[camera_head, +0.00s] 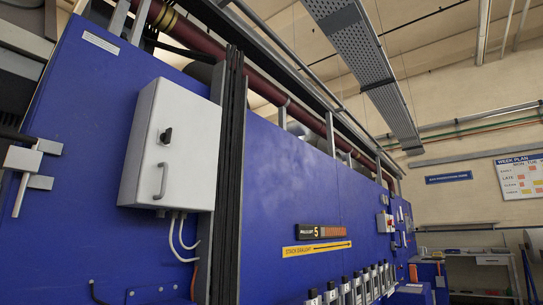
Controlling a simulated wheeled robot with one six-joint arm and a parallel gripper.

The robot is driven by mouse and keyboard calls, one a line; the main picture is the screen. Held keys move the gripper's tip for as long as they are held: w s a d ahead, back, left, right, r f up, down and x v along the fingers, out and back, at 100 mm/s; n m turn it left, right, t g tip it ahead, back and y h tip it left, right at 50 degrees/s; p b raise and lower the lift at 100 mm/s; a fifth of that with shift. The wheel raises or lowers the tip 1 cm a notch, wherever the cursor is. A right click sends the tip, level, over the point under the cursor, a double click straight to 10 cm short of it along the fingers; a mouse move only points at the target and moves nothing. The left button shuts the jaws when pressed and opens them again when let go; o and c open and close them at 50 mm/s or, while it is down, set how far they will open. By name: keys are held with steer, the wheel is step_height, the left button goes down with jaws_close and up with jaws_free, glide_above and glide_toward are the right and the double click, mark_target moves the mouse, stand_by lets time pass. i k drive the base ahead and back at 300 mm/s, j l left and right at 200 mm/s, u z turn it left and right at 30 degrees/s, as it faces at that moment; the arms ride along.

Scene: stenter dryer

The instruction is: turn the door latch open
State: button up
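A grey electrical cabinet (165,150) hangs on the blue machine wall, left of centre. Its front door carries a small black turn knob (166,135), and below it a grey pull handle (160,180). The door looks closed. At the far left edge, a pale grey latch (24,160) with a lever hanging downward sits on the blue panel, with small blocks beside it. I cannot tell from the view alone which of these fittings is the door latch. My gripper is not in view, and nothing touches these fittings.
The blue machine wall (280,180) recedes to the right, with black vertical ducts (229,170) beside the cabinet. White cables (182,238) hang beneath it. A row of grey levers (355,288) lines the wall's lower part. A work table (480,265) stands far right.

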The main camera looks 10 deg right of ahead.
mark_target(165, 137)
steer(key=i+l+z, duration=0.2)
steer(key=z, duration=0.2)
steer(key=i+z, duration=0.65)
steer(key=z, duration=0.2)
steer(key=i+z, duration=0.3)
steer(key=z, duration=0.15)
steer(key=i+u, duration=0.15)
steer(key=u, duration=0.2)
steer(key=i+u, duration=0.15)
steer(key=u, duration=0.2)
steer(key=i+l+u, duration=0.15)
steer(key=u, duration=2.05)
